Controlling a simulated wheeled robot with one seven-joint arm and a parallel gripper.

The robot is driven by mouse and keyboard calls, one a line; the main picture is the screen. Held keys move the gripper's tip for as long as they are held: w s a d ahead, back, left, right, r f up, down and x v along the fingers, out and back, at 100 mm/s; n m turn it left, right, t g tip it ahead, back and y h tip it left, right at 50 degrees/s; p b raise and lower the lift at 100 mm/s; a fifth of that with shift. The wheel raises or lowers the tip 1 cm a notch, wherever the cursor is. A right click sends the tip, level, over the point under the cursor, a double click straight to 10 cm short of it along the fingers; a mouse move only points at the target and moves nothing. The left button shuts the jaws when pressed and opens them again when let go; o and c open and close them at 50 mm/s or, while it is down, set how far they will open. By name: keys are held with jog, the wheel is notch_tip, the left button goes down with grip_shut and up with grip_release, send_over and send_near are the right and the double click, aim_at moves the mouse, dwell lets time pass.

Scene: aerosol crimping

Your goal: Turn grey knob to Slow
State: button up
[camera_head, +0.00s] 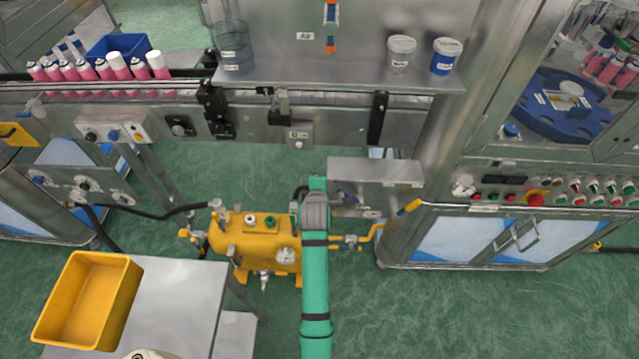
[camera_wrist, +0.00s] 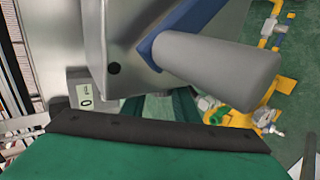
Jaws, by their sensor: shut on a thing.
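My gripper (camera_wrist: 160,133) shows in the wrist view only as a dark edge with a green body along the bottom; its fingertips and what is between them are hidden. In the head view my green arm reaches up to the right of the yellow tank, and its grey wrist covers the gripper. A grey cylinder (camera_wrist: 222,70) with a blue collar sticks out of a steel housing (camera_wrist: 120,45) close to the wrist camera. A gap shows between it and the dark edge. A small grey control box (camera_head: 300,135) is on the conveyor front. I cannot make out a "Slow" mark.
A yellow tank (camera_head: 257,240) with a gauge stands just left of my arm. A steel plate (camera_head: 375,172) juts out to the right of my wrist. The conveyor front (camera_head: 345,122) runs above. Green floor (camera_head: 400,310) is clear at lower right.

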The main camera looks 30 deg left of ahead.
jog(key=shift+g, duration=0.3)
dwell(0.4)
jog(key=o, duration=1.1)
jog(key=shift+c, duration=0.2)
jog(key=v, duration=1)
jog(key=shift+s+r, duration=0.25)
jog(key=shift+s, duration=0.05)
